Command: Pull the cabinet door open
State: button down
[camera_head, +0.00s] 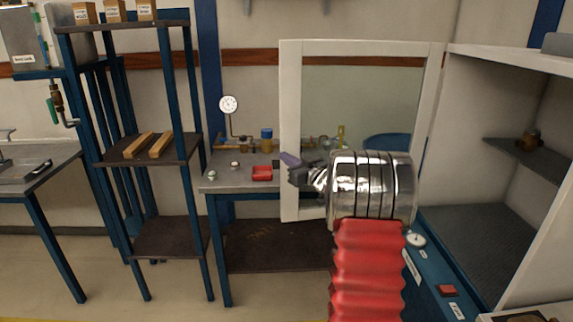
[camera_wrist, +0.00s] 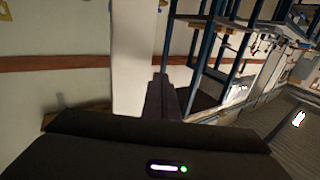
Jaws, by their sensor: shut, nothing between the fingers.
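The cabinet door (camera_head: 291,100) is a white frame around a clear pane. It stands swung out to the left from the white cabinet (camera_head: 505,58), whose inside is exposed. My gripper (camera_head: 288,160) is shut and empty. Its fingertips overlap the door's free left upright in the head view, on the side facing the camera; I cannot tell whether they touch it. In the wrist view the dark fingers (camera_wrist: 160,90) point up beside a white upright strip of the door (camera_wrist: 133,60). No handle is clearly visible.
A workbench (camera_head: 232,181) with a gauge (camera_head: 229,104) and a red tray (camera_head: 262,173) stands behind the door. A blue-legged shelf (camera_head: 152,215) stands left. A blue panel (camera_head: 432,283) with a gauge lies low at right. The cabinet has a shelf (camera_head: 510,153) inside.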

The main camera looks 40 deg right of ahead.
jog(key=shift+w+d, duration=0.1)
jog(key=shift+w, duration=0.15)
jog(key=shift+s, duration=0.2)
jog(key=s+a, duration=0.8)
jog(key=s, duration=0.3)
jog(key=shift+s, duration=0.2)
dwell(0.4)
